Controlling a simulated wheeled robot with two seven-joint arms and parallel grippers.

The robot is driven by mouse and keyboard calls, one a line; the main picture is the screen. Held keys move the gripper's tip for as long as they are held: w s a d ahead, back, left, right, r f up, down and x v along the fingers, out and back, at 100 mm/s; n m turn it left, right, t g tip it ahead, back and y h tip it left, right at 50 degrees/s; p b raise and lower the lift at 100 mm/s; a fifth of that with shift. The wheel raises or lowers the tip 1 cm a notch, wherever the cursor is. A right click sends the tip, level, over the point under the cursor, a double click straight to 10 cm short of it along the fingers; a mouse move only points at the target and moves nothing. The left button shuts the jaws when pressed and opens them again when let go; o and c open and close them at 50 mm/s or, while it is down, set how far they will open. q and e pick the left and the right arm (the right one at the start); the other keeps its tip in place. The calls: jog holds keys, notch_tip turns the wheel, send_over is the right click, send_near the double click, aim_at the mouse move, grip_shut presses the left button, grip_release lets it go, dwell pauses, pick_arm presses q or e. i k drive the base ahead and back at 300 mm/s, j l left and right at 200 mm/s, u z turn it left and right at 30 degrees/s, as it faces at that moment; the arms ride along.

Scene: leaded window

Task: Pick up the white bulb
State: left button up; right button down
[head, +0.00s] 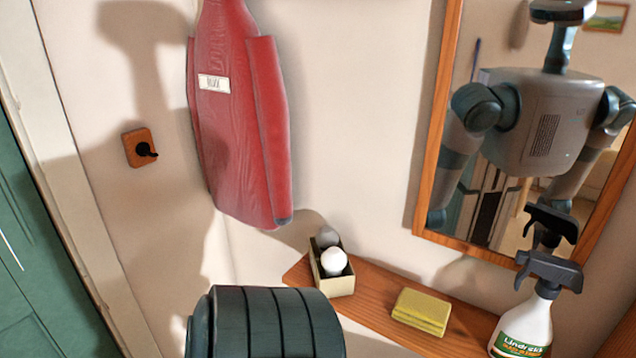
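A white bulb (334,262) sits in the front part of a small open cream box (339,285) on a wooden shelf. Its rounded top sticks up above the rim and its lower part is hidden in the box. A second, greyer bulb (327,237) stands behind it in the same box. Neither of my grippers is in view. A dark ribbed part of my arm fills the bottom of the head view, left of the box.
The wooden shelf (372,305) runs along the wall, with a yellow sponge (421,311) and a spray bottle (527,322) right of the box. A red garment (238,130) hangs above left, and a wood-framed mirror (430,150) hangs above right. A brown hook plate (139,147) is on the wall.

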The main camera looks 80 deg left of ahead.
aim_at(333, 260)
jog(key=u, duration=2.25)
